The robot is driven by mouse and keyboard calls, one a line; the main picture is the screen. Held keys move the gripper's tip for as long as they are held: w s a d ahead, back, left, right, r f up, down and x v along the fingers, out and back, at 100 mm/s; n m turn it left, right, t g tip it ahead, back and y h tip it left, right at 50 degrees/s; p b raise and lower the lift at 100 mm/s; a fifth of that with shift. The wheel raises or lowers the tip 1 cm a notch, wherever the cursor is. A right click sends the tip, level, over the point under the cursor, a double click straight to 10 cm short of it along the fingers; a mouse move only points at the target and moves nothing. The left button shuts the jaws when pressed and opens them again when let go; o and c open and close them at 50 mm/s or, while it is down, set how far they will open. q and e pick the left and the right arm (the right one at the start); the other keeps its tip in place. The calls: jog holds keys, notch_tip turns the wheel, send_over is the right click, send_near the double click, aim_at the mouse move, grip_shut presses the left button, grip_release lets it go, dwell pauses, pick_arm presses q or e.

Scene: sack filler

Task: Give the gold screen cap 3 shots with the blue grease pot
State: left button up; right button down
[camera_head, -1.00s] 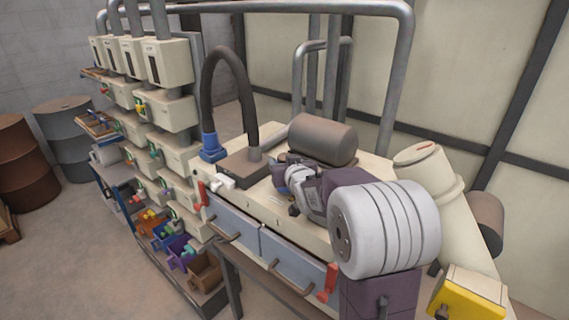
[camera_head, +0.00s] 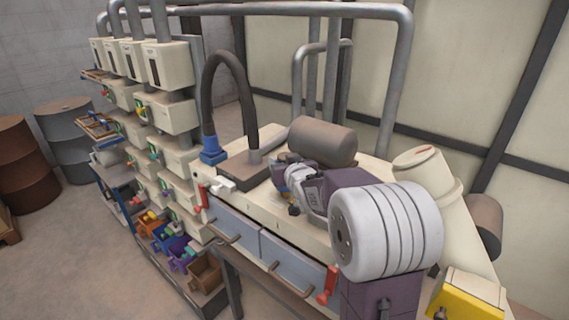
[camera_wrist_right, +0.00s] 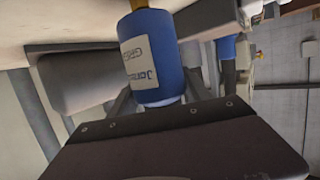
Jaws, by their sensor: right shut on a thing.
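My right gripper (camera_head: 289,190) is over the cream bench top, in front of a brown cylinder, at the end of my purple and white arm. It is shut on the blue grease pot (camera_wrist_right: 155,62), which has a pale lettered label and fills the middle of the right wrist view. In the head view the pot is mostly hidden by the gripper. A brass-coloured piece (camera_wrist_right: 139,4) shows at the pot's upper end, cut by the picture edge; I cannot tell whether it belongs to the pot or is the gold screen cap. My left gripper is not in view.
A blue collar (camera_head: 212,151) joins a dark hose (camera_head: 248,105) that arches over the bench. The brown cylinder (camera_head: 322,141) lies close behind the gripper. Drawers (camera_head: 290,262) with handles and a red lever (camera_head: 327,285) line the bench front. Coloured bins stand at left.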

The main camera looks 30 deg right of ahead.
aim_at(284, 153)
jog(key=shift+f+b, duration=0.9)
jog(key=shift+b, duration=0.05)
dwell(0.8)
jog(key=shift+r+p, duration=0.7)
jog(key=shift+r, duration=0.25)
jog(key=shift+r, duration=0.1)
notch_tip(284, 153, up, 5)
jog(key=p, duration=0.4)
